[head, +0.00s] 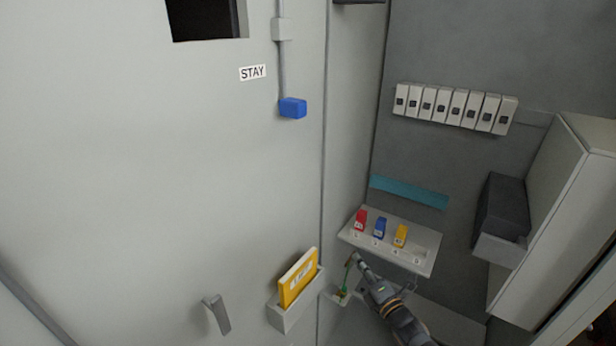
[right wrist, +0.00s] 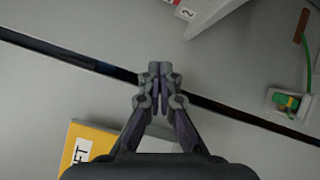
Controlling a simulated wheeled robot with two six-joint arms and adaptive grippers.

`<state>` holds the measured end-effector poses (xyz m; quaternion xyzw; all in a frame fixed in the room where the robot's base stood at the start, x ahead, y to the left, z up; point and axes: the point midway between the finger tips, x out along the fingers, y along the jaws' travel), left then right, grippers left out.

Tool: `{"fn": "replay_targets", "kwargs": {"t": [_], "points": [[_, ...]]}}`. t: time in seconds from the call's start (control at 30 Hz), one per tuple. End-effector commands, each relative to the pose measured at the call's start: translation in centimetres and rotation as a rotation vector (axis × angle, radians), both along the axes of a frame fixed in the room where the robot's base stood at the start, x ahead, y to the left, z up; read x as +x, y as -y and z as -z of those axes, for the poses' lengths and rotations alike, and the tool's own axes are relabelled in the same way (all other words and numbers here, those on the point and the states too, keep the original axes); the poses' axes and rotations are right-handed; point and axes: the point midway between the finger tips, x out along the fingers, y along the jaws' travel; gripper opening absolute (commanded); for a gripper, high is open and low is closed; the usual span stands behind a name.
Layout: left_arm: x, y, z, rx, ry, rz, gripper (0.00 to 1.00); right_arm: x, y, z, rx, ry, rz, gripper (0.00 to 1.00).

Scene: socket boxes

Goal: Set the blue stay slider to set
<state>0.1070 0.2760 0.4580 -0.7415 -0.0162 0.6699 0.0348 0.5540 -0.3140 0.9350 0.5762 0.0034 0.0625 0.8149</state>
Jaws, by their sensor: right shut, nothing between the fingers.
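The blue stay slider (head: 292,107) is a small blue block at the lower end of a thin vertical grey rod on the pale door panel. A white label (head: 252,72) reading STAY is to its upper left. My right gripper (head: 356,260) is low and right of the slider, well apart from it, near the small shelf. In the right wrist view the fingers of my right gripper (right wrist: 160,70) are together with nothing between them. The slider is not visible in the right wrist view. My left gripper is not in view.
A shelf (head: 425,262) holds red, blue and yellow blocks. A yellow booklet sits in a holder (head: 284,318), near a handle (head: 218,314). A row of switches (head: 455,107) and a dark box (head: 503,207) are at right. The panel around the slider is clear.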

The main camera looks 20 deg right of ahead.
Motion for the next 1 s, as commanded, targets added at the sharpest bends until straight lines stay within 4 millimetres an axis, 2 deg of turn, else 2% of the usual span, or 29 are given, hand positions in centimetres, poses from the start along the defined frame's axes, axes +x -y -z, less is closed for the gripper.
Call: {"fn": "replay_targets", "kwargs": {"t": [0.03, 0.07, 0.1, 0.13, 0.2, 0.3, 0.33, 0.4, 0.53, 0.83, 1.0], "points": [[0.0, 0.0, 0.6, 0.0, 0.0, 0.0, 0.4, 0.3, -1.7, -5.5, -0.14, 0.152, -0.04, 0.0], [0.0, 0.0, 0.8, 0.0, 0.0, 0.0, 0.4, 0.1, -2.9, -8.8, -0.23, 0.244, -0.055, 0.0], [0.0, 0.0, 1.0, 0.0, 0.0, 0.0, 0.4, -0.6, -4.4, -13.0, -0.34, 0.368, -0.066, 0.0], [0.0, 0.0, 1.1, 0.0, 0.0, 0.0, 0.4, -1.3, -5.5, -15.8, -0.417, 0.455, -0.067, 0.0], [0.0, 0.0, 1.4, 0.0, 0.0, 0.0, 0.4, -3.4, -7.9, -21.4, -0.563, 0.638, -0.053, 0.0], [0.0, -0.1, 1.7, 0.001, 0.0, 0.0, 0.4, -6.6, -10.4, -26.9, -0.707, 0.837, -0.014, 0.0], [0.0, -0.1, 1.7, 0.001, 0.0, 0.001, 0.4, -7.3, -11.0, -28.0, -0.735, 0.88, -0.003, 0.0], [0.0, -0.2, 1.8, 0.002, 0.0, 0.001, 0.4, -8.7, -11.8, -29.8, -0.781, 0.951, 0.022, 0.0], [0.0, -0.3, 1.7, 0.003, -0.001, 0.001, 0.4, -9.6, -12.3, -30.9, -0.812, 0.998, 0.041, 0.0], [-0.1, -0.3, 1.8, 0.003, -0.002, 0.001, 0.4, -9.5, -12.4, -31.0, -0.811, 0.995, 0.04, 0.0], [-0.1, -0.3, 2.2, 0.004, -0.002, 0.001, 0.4, -8.7, -13.0, -32.0, -0.81, 1.0, 0.043, 0.0]]}}
